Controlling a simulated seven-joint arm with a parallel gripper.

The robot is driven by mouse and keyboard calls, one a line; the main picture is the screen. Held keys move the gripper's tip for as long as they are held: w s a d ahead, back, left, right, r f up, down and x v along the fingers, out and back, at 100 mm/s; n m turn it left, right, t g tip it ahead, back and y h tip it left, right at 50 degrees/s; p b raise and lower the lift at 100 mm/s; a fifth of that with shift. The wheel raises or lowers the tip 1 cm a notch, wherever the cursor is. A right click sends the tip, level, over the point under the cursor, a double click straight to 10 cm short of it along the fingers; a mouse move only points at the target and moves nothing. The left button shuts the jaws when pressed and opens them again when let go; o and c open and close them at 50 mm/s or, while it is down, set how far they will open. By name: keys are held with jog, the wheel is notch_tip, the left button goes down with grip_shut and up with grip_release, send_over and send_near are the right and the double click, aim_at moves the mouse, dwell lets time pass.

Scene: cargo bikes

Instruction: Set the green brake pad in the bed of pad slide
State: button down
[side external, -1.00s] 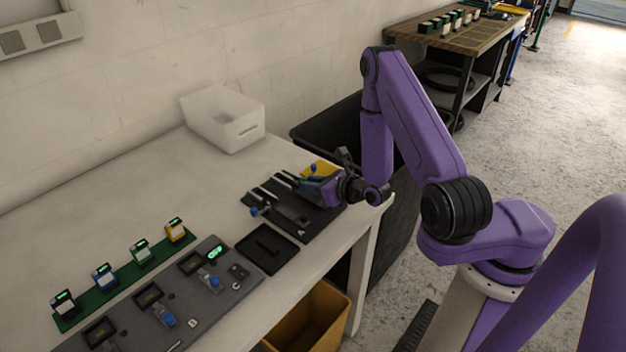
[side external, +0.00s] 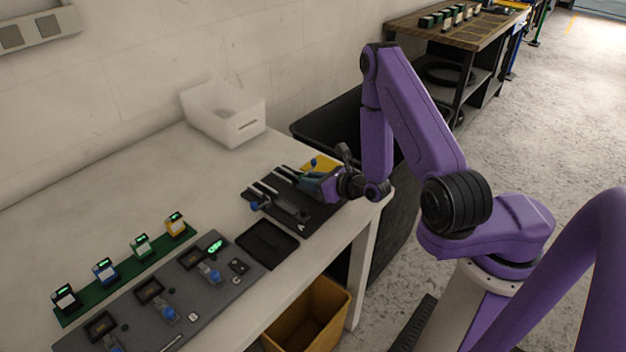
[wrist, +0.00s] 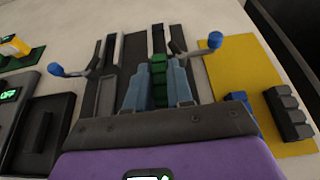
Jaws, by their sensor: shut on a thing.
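The green brake pad (wrist: 158,75) is a narrow, ridged green piece. It sits between the pale blue fingers of my gripper (wrist: 158,88) in the wrist view. The gripper is shut on it. The pad slide (side external: 268,206) is a dark plate with grey rails and blue-knobbed levers at the table's right end. It also shows in the wrist view (wrist: 88,108). My gripper (side external: 311,183) is low over the slide's right part in the side view. The pad lines up with a channel between two rails; I cannot tell whether it touches the bed.
Lever knobs (wrist: 215,40) stand up on both sides of my fingers. A yellow mat (wrist: 232,72) with dark grey blocks (wrist: 288,112) lies to the right. An empty black tray (side external: 267,243) is beside the slide. A white bin (side external: 225,118) stands by the wall.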

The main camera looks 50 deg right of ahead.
jog(key=shift+f, duration=0.7)
dwell(0.6)
jog(key=c, duration=0.9)
grip_release()
jog(key=shift+s, duration=0.1)
jog(key=shift+v, duration=5.85)
